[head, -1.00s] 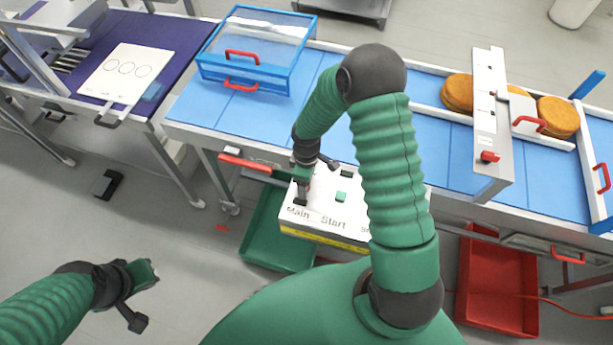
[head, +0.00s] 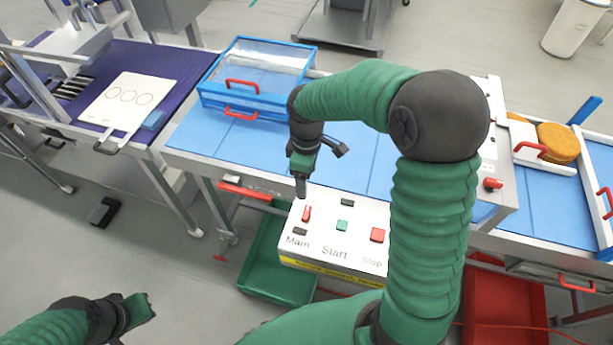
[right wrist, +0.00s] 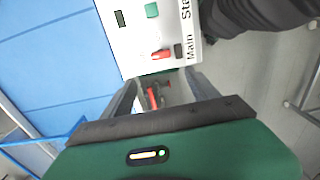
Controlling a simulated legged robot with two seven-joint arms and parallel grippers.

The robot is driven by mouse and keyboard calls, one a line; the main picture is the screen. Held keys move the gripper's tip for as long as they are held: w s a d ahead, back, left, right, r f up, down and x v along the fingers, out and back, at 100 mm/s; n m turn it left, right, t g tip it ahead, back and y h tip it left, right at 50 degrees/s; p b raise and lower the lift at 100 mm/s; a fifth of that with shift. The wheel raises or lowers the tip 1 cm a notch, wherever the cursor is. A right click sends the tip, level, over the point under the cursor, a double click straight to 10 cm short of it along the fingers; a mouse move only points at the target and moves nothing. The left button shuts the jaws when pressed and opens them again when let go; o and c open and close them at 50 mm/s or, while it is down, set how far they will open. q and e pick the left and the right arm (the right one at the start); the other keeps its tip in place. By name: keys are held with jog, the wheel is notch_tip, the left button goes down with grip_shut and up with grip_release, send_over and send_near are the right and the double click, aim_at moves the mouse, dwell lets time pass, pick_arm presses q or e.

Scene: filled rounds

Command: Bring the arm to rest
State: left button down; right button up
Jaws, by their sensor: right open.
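My right arm arches over the blue-topped conveyor in the head view. Its gripper (head: 301,190) points down just above the left end of the white control box (head: 325,264), near the red Main switch (head: 306,214). In the right wrist view the two fingers (right wrist: 160,88) stand apart with nothing between them, and the box's red switch (right wrist: 160,54) lies beyond them. My left gripper (head: 138,308) hangs low at the lower left over the floor, away from everything; its finger gap is not clear.
The box also carries a green Start button (head: 342,225) and a red Stop button (head: 377,235). A green bin (head: 275,285) and a red bin (head: 505,300) sit below. A clear blue-framed cover (head: 258,72) is behind left. Orange-brown rounds (head: 558,142) lie at right.

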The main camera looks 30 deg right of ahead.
jog(key=shift+f, duration=0.1)
jog(key=s+a+f+m+t+b, duration=0.1)
jog(key=s+a+f+m+b, duration=0.1)
jog(key=s+f+b, duration=0.1)
jog(key=s+a+f+m+b, duration=0.3)
jog(key=f, duration=0.1)
jog(key=s+a+f+m+t+b, duration=0.1)
jog(key=s+a+f+m+b, duration=0.1)
jog(key=s+f+b, duration=0.1)
jog(key=shift+s+a+f+m+t+b, duration=0.15)
jog(key=shift+f+m+b, duration=0.1)
jog(key=shift+f, duration=0.1)
jog(key=shift+s+a+f+m+t+b, duration=0.1)
jog(key=shift+s+f+m+t+b, duration=0.1)
jog(key=shift+f, duration=0.1)
jog(key=shift+d, duration=0.15)
jog(key=shift+s, duration=0.15)
jog(key=shift+a, duration=0.2)
